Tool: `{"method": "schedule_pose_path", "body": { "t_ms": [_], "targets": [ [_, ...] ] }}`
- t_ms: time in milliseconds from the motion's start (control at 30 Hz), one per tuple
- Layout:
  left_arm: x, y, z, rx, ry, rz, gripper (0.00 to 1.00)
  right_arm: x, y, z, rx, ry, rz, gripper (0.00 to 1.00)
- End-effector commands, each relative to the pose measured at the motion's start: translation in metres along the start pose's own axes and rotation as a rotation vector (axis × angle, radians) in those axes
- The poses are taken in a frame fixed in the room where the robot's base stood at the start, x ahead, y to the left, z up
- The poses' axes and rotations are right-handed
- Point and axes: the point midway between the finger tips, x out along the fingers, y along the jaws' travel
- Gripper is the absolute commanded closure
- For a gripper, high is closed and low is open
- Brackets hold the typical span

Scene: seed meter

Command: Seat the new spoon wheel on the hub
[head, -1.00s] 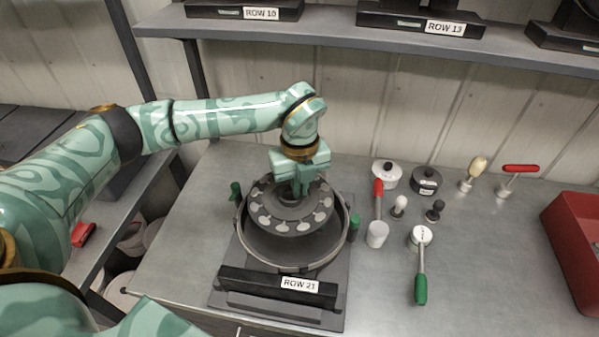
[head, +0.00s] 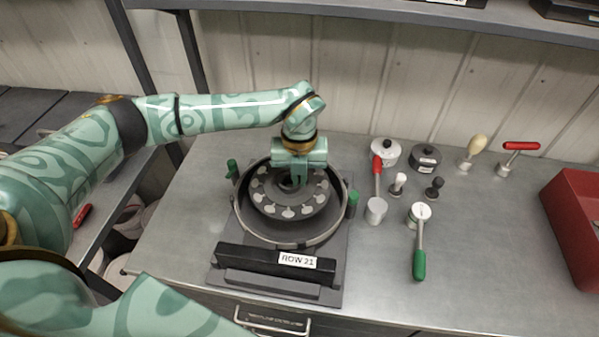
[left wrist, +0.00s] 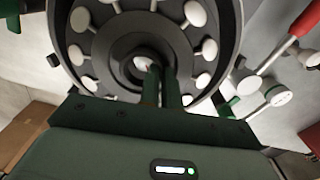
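The spoon wheel (head: 288,212), a dark disc with pale round spoons around its rim, is inside or just above the round housing of the meter (head: 268,243) marked ROW 21. My left gripper (head: 298,182) points down at its middle. In the left wrist view, the two fingers (left wrist: 162,88) are close together at the wheel's raised centre (left wrist: 118,62) and appear shut on it. The fingers partly cover a light round spot at the centre. The hub under the wheel is hidden, so I cannot tell whether the wheel touches it. My right gripper is out of view.
Right of the meter lie a red-handled tool (head: 377,175), a green-handled tool (head: 419,250), lidded round pots (head: 425,158) and small knobs. A red bin (head: 575,225) stands at the right edge. Green posts (head: 352,203) flank the housing. The front right bench is clear.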

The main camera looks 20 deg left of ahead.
Motion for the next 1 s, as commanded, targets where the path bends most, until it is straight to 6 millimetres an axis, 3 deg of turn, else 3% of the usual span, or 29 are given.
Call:
{"method": "schedule_pose_path", "body": {
  "t_ms": [1000],
  "targets": [
    [-0.0014,-0.0004,0.0001,-0.001,-0.001,-0.001,1.0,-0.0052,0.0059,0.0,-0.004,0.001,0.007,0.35]
  ]
}}
